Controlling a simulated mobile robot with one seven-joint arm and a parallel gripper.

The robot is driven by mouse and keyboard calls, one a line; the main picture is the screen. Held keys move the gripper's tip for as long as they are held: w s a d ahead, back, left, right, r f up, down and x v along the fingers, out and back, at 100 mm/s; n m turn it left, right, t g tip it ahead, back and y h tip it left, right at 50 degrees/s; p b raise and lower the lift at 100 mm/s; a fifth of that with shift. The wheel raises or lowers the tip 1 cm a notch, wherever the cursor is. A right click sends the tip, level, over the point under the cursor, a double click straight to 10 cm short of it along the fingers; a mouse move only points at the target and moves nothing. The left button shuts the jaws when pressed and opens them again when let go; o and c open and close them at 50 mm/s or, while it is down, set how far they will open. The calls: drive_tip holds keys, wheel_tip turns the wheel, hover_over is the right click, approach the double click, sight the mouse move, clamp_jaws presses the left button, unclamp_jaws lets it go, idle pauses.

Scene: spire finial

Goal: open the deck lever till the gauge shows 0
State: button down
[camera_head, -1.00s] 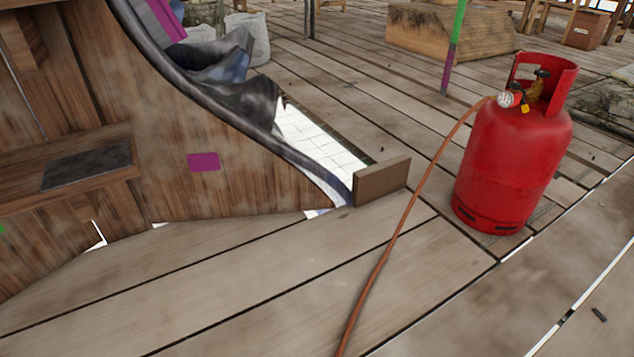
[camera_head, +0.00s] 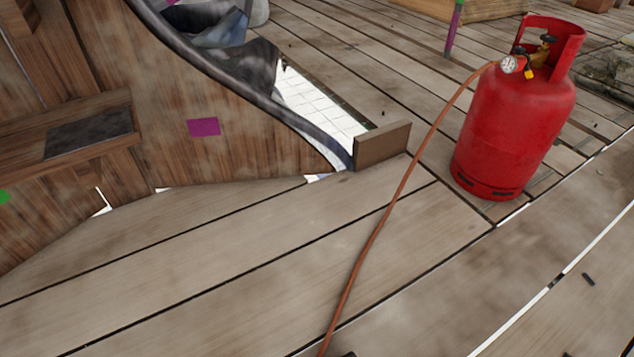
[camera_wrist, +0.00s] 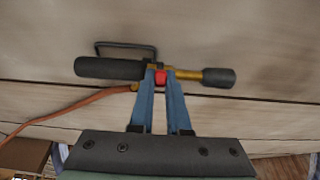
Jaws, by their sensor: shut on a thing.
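In the wrist view my gripper (camera_wrist: 161,71) has its two blue fingers close together around a red piece (camera_wrist: 160,77) on a torch-like tool. The tool has a black grip (camera_wrist: 108,68), a brass tube (camera_wrist: 188,75) and a black nozzle end (camera_wrist: 219,78). A thin black wire loop (camera_wrist: 124,44) stands off it. I cannot tell which part is the deck lever; the fingers partly hide the tool's middle. The round gauge (camera_head: 509,64) sits on top of the red gas cylinder (camera_head: 515,125); its reading is too small to make out.
An orange hose (camera_head: 378,230) runs from the cylinder across the plank deck (camera_head: 190,270); it also reaches the tool in the wrist view (camera_wrist: 75,103). A wooden structure (camera_head: 220,120) stands at left, with a small wooden block (camera_head: 382,146) at its foot. The front deck is mostly clear.

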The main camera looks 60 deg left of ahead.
drive_tip(key=a+r+h+p, duration=0.1)
drive_tip(key=h+p, duration=0.1)
drive_tip(key=p, duration=0.1)
drive_tip(key=shift+w+a, duration=0.1)
drive_tip(key=h, duration=0.1)
drive_tip(key=a+h, duration=0.1)
drive_tip(key=h, duration=0.1)
drive_tip(key=shift+w+a+f, duration=0.1)
drive_tip(key=shift+a+f, duration=0.05)
drive_tip(key=h+b, duration=0.1)
drive_tip(key=a+f+h+b, duration=0.1)
drive_tip(key=h+b, duration=0.1)
drive_tip(key=shift+w+a, duration=0.1)
drive_tip(key=shift+a, duration=0.15)
drive_tip(key=h+b, duration=0.2)
drive_tip(key=b, duration=0.1)
drive_tip(key=shift+a+g+b, duration=0.3)
drive_tip(key=shift+a, duration=0.05)
drive_tip(key=shift+a+h+b, duration=0.2)
drive_tip(key=shift+h+b, duration=0.3)
drive_tip(key=shift+b, duration=0.35)
drive_tip(key=shift+r, duration=0.1)
drive_tip(key=c, duration=0.9)
unclamp_jaws()
